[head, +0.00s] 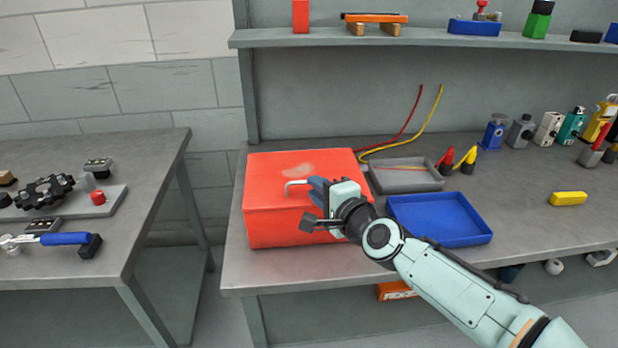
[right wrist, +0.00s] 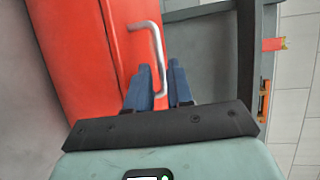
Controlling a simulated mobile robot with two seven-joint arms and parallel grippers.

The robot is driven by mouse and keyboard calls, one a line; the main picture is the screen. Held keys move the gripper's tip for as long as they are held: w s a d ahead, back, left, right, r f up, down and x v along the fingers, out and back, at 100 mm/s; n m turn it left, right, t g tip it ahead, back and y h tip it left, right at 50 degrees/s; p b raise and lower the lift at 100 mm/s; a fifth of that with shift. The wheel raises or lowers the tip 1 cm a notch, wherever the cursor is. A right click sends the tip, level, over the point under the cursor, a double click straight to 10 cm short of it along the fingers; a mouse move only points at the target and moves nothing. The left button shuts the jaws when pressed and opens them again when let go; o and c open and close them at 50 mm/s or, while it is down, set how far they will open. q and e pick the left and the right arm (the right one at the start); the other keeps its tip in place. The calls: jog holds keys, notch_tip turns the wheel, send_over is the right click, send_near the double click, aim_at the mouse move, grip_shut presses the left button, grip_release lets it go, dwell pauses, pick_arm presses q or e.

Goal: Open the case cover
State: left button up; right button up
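The red case (head: 285,224) stands on the bench, its cover lying shut. A bent silver handle (head: 293,184) sticks out from it and shows large in the right wrist view (right wrist: 158,45). My right gripper (head: 314,187) is at the handle, to its right in the head view. In the right wrist view its two blue fingers (right wrist: 160,82) are close together, one on each side of the handle's bar, and look closed on it. My left gripper is not in view.
A blue tray (head: 440,240) and a grey tray (head: 392,188) lie right of the case. Red and yellow wires (head: 428,112) rise behind it. A shelf (head: 420,42) runs above. A gap separates the bench from the left table (head: 140,165).

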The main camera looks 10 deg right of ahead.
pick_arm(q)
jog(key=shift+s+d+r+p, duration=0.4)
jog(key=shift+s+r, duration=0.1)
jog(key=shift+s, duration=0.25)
pick_arm(e)
jog(key=shift+x, duration=2.15)
